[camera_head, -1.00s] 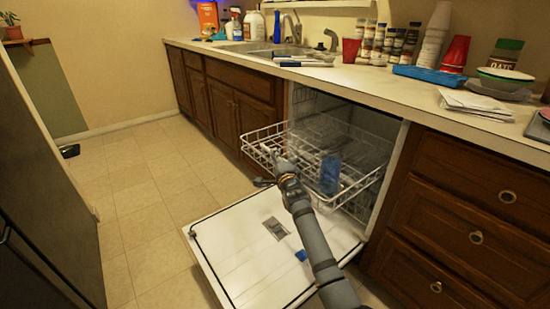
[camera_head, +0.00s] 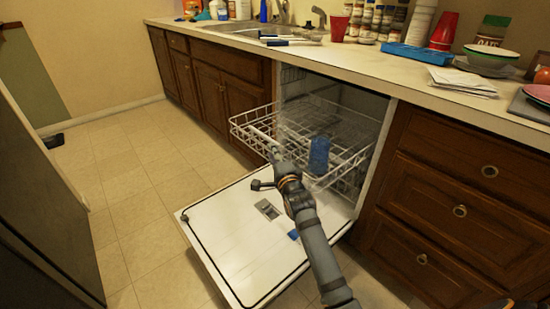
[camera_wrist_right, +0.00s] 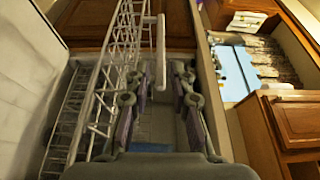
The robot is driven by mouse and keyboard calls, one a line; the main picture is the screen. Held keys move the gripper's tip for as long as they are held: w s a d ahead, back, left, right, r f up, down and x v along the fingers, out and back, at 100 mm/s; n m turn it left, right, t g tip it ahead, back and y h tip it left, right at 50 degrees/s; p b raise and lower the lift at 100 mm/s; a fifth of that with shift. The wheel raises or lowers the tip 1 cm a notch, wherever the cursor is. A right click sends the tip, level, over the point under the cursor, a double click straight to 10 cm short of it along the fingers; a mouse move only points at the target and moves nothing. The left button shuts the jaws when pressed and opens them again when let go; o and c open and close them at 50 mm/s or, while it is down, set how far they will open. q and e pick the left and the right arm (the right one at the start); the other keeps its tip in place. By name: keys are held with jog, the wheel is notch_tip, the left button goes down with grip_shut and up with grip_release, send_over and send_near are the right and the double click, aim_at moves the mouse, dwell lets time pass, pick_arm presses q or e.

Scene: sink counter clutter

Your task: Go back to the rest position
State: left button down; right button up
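My right gripper (camera_head: 266,166) is at the front left corner of the pulled-out white dishwasher rack (camera_head: 340,170), above the open door (camera_head: 240,240). In the right wrist view its two fingers (camera_wrist_right: 163,85) stand apart with a gap between them, and I see nothing held. The rack's wires run along the left finger there, and a white bar shows just beyond the fingertips. Whether a finger touches the rack I cannot tell. My left gripper is in neither current view.
A blue item (camera_head: 319,155) stands in the rack; a small blue piece (camera_head: 293,235) is on the door. The counter (camera_head: 400,66) holds jars, cups, bowls and a blue tray (camera_head: 417,53). Drawers (camera_head: 455,205) flank the dishwasher on the right. Tiled floor (camera_head: 130,190) at left is free.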

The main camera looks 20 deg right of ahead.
jog(key=s, duration=0.2)
jog(key=shift+s, duration=0.35)
